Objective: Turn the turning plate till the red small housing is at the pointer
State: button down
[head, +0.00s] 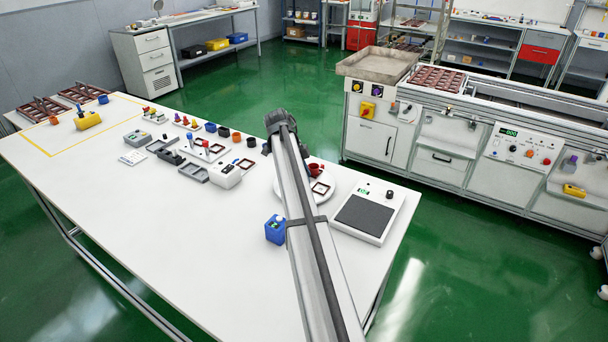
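The turning plate (330,196) is a round white disc on the white table, left of the scale-like device. My arm crosses in front of it and hides its middle and part of its left side. A red small housing (315,169) sits on the far part of the plate, just right of my arm. A dark red square frame (320,188) lies on the plate nearer to me. I cannot make out the pointer; it may be hidden or too small. My gripper does not show; only my arm link is seen.
A white device with a dark pad and green display (363,214) stands right of the plate. A blue box (275,230) stands left of my arm. Several small parts and trays (195,173) cover the table further left. The table's near left area is clear.

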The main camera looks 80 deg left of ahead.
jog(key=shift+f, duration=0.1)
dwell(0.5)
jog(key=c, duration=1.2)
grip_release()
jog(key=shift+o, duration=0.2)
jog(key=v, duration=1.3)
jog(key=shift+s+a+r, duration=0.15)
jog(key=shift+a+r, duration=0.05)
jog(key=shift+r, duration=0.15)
